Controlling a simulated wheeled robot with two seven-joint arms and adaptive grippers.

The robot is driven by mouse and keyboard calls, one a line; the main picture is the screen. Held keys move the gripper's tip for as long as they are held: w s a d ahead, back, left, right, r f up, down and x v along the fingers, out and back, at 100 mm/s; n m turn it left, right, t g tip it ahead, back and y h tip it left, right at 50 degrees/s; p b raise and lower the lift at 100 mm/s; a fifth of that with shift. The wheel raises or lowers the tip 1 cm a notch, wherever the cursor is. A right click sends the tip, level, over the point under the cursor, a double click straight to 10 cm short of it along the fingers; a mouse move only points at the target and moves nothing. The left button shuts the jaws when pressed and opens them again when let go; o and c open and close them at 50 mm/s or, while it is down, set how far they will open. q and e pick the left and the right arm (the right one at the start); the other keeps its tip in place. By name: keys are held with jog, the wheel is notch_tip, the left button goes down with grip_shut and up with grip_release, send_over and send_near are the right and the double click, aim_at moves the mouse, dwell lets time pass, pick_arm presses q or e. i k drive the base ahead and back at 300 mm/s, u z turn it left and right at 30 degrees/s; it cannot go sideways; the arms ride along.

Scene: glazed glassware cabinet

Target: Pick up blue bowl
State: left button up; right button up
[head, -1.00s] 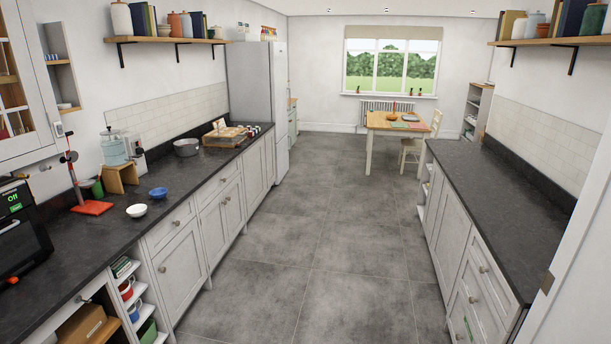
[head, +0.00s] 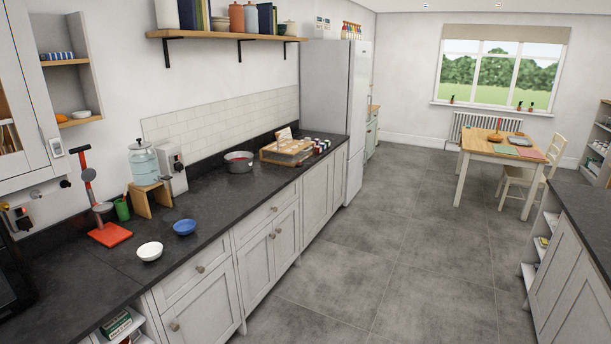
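The blue bowl (head: 185,227) stands upright on the dark left counter, near its front edge. A white bowl (head: 150,251) stands in front of it and a little to the left, apart from it. Neither of my grippers shows in the head view, and nothing touches the blue bowl.
A red-based stand (head: 110,234), a green cup (head: 122,209), a glass dispenser (head: 143,162) on a wooden stand and a metal pot (head: 239,161) are on the left counter (head: 215,190). The grey floor (head: 370,240) between the counters is clear. A table (head: 500,146) stands by the window.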

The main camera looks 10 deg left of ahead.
aim_at(185, 227)
jog(key=u, duration=0.8)
jog(key=i, duration=1.95)
jog(key=u, duration=1)
